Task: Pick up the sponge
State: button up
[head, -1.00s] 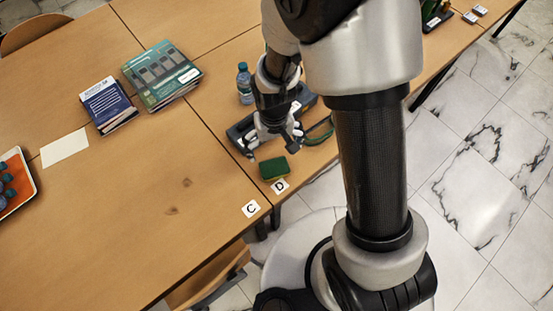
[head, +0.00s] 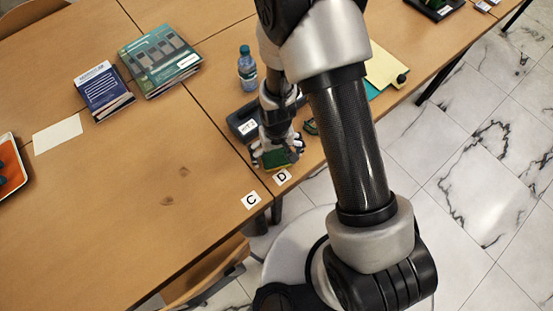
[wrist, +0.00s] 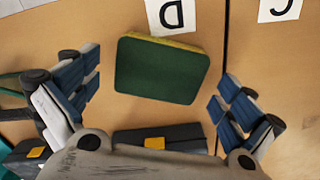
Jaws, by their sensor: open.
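The sponge (wrist: 161,70) has a dark green top and a yellow edge. In the wrist view it lies on the table beside the card marked D (wrist: 172,16). My gripper (wrist: 157,98) is open, with one blue-padded finger on the left and the other on the right. The sponge is between and slightly beyond the fingertips, with a gap on both sides. In the head view my gripper (head: 272,160) is low over the sponge (head: 277,158), partly hiding it.
A dark tray (head: 240,122) lies close behind my gripper, with a water bottle (head: 247,69) behind it. Books (head: 160,60) lie farther left. A card marked C (head: 251,200) is near the table edge. The table's left middle is clear.

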aim_at(276, 156)
jog(key=shift+f, duration=0.1)
jog(key=c, duration=0.8)
jog(key=shift+o, duration=0.2)
notch_tip(276, 156, up, 20)
jog(key=p, duration=0.6)
jog(key=shift+o, duration=0.6)
jog(key=c, duration=0.3)
jog(key=shift+w+a+f, duration=0.1)
jog(key=shift+c, duration=0.2)
